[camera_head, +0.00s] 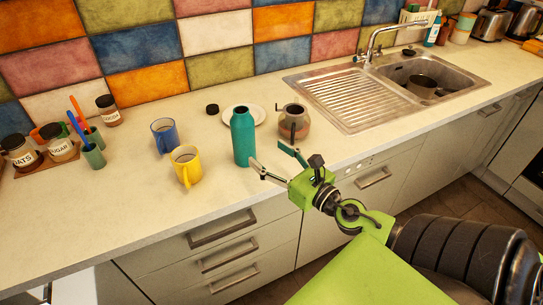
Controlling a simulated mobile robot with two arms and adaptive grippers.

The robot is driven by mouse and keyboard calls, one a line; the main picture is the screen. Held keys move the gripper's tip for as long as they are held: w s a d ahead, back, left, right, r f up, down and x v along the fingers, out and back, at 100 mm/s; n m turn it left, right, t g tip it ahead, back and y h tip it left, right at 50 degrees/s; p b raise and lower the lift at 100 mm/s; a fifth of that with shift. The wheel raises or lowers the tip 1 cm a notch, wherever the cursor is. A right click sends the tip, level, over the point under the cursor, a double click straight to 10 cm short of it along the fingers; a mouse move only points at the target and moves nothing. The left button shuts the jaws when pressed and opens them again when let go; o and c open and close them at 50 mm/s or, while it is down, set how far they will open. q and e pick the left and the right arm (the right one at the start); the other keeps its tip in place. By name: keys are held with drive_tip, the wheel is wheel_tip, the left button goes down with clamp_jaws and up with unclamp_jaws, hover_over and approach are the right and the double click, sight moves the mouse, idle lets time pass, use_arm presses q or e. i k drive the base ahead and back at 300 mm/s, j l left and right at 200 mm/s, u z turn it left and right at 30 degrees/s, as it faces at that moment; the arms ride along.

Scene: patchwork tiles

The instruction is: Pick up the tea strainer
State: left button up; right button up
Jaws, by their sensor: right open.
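I cannot make out a tea strainer for certain. A rounded, brownish see-through pot (294,124) with dark parts at its rim stands near the counter's front, left of the sink's drainboard. A white plate (257,113) lies behind a teal bottle (243,138), which hides part of it. My right gripper (268,157) is open, its fingers spread and nothing between them. It is at the counter's front edge, right of the bottle's base and in front of the pot. My left gripper is not in view.
A yellow mug (186,167) and a blue mug (165,136) stand left of the bottle. A black lid (212,109) lies behind. Jars and a green cup (93,156) are at far left. The sink (405,70) holds a pot. The front-left counter is clear.

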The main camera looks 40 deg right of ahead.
sight(294, 110)
drive_tip(key=z, duration=1.45)
